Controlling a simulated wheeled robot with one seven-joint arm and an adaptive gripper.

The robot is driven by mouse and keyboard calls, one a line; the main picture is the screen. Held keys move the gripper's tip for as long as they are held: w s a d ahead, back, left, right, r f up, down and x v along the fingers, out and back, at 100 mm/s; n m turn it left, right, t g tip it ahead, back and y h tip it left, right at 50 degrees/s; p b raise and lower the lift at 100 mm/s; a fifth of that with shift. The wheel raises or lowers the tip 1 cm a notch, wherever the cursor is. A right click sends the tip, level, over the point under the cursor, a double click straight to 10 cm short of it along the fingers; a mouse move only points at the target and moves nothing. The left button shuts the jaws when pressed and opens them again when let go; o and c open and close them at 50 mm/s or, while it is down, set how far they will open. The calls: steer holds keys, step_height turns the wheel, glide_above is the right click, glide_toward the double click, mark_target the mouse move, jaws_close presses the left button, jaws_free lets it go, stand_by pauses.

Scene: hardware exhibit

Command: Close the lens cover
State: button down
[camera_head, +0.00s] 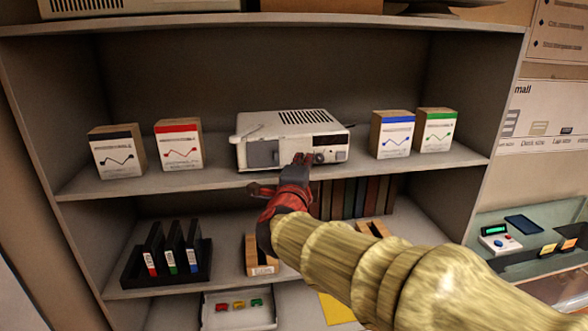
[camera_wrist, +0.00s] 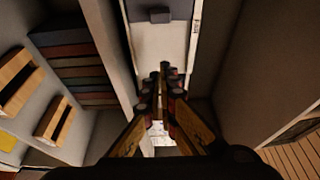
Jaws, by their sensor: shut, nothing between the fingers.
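A white projector-like device (camera_head: 290,124) stands on the upper shelf, with vent slots on top and a dark panel at the right of its front. A grey square piece (camera_head: 262,155) sits on the left of its front. I cannot tell if this is the lens cover. A small round part (camera_head: 319,158) shows low on the front, just right of my fingertips. My gripper (camera_head: 301,160) is shut and empty, in front of the device's middle. In the wrist view my gripper (camera_wrist: 163,72) points at the white device (camera_wrist: 157,48), which bears a small dark block (camera_wrist: 160,15). Contact cannot be told.
Boxes with black (camera_head: 117,152) and red (camera_head: 179,144) bands stand left of the device; blue (camera_head: 392,134) and green (camera_head: 435,130) ones stand right. The lower shelf holds a black rack (camera_head: 167,265) and wooden holders (camera_head: 262,267). The shelf edge (camera_head: 215,183) runs below the device.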

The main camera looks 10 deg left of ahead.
steer(key=s+a+b, duration=0.1)
steer(key=s, duration=0.8)
steer(key=s+a+f+n+g+y, duration=0.4)
steer(key=a+f+n+y, duration=0.35)
steer(key=a+n, duration=0.35)
steer(key=s+f+n+g+y+b, duration=0.25)
steer(key=s+f+n+g, duration=0.3)
steer(key=s+f, duration=0.4)
steer(key=s+d+f+g+h+b, duration=0.1)
steer(key=s+d+f+h+b, duration=0.2)
steer(key=d+f, duration=0.6)
steer(key=s+d+f+n+g+h+b, duration=0.1)
steer(key=s+d+f+h+b, duration=0.2)
steer(key=s+d+f+b, duration=0.4)
steer(key=s+d+f+n+g+h+b, duration=0.1)
steer(key=s+d+f+h+b, duration=0.2)
steer(key=d, duration=1.6)
step_height(320, 180, down, 8)
steer(key=s+b, duration=0.2)
steer(key=b, duration=0.3)
steer(key=shift+d, duration=0.4)
